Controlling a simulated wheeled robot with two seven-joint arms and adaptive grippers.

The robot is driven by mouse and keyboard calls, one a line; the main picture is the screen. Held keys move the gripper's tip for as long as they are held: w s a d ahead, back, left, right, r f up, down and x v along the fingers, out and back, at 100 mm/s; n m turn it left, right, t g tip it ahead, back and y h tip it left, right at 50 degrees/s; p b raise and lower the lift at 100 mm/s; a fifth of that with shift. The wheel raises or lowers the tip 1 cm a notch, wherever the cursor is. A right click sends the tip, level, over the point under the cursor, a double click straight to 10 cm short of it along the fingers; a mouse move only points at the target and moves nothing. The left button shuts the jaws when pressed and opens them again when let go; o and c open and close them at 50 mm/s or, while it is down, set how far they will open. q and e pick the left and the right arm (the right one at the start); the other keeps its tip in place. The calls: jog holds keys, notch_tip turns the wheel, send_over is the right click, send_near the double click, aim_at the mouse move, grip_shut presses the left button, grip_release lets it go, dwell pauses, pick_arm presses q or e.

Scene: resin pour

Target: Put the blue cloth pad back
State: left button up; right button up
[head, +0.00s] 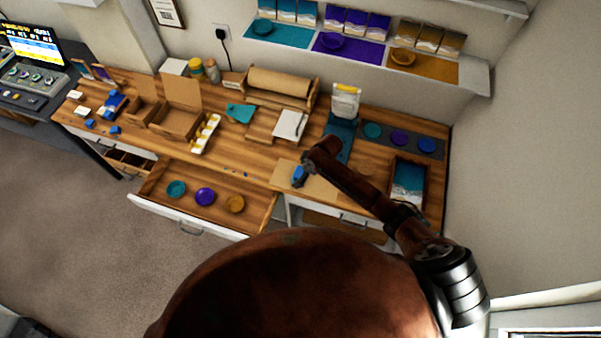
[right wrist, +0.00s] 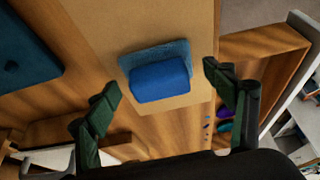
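The blue cloth pad (head: 299,177) lies on a tan board (head: 320,190) at the front of the workbench. In the right wrist view the pad (right wrist: 160,82) shows a darker blue raised block over a flatter, lighter blue sheet. My right gripper (head: 308,164) is above the pad. In the right wrist view its two fingers (right wrist: 163,90) are spread wide, one on each side of the pad and apart from it, with nothing held. My left gripper is not in view.
An open drawer (head: 255,215) with teal, purple and ochre dishes juts out at the front left. A dark teal mat (head: 341,140) lies behind the board. A framed seascape panel (head: 407,183) and a grey strip (head: 431,150) with three dishes are at the right.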

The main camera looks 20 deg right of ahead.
jog(key=shift+d+r, duration=0.1)
jog(key=shift+r, duration=0.5)
jog(key=v, duration=1.1)
